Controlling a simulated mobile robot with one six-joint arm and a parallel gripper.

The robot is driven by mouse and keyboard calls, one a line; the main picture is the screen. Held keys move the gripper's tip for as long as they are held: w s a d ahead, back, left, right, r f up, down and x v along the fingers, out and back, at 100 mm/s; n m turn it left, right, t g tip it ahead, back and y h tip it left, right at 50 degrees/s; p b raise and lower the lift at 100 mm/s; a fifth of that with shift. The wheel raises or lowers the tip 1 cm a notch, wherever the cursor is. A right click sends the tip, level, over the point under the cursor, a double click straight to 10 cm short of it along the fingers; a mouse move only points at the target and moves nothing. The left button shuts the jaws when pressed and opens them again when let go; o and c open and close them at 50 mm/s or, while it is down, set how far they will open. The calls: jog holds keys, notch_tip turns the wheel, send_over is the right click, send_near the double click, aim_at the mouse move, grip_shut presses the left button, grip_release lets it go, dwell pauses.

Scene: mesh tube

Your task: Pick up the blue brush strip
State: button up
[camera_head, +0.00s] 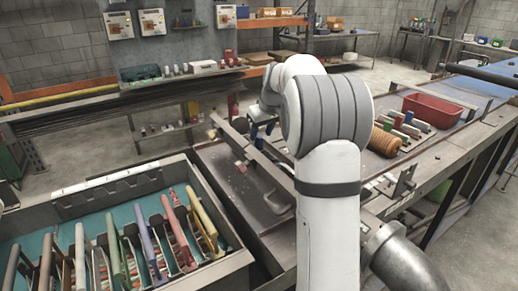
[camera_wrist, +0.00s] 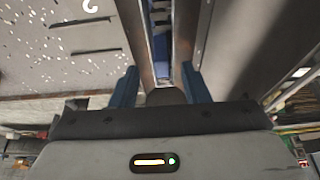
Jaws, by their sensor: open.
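My gripper (camera_head: 262,130) is open over the metal bench, its blue fingers pointing down near a long metal rail. In the wrist view my gripper (camera_wrist: 160,82) has its two blue fingers apart, one on each side of a pair of metal rails. A narrow blue strip (camera_wrist: 162,71) lies in the slot between these rails, in line with the gap between the fingers. It looks like the blue brush strip, but its bristles cannot be made out. The fingers do not visibly touch it. In the head view my arm and gripper hide that spot.
A grey bin (camera_head: 240,262) with several coloured strips and handles stands at the lower left. A red tray (camera_head: 433,110) and a tan ribbed roll (camera_head: 384,142) lie on the bench right of my arm. The rail (camera_head: 250,150) runs close by my gripper.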

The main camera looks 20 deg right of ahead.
aim_at(259, 137)
jog(key=x, duration=0.4)
jog(key=shift+a+r, duration=0.1)
jog(key=shift+c, duration=0.4)
grip_shut()
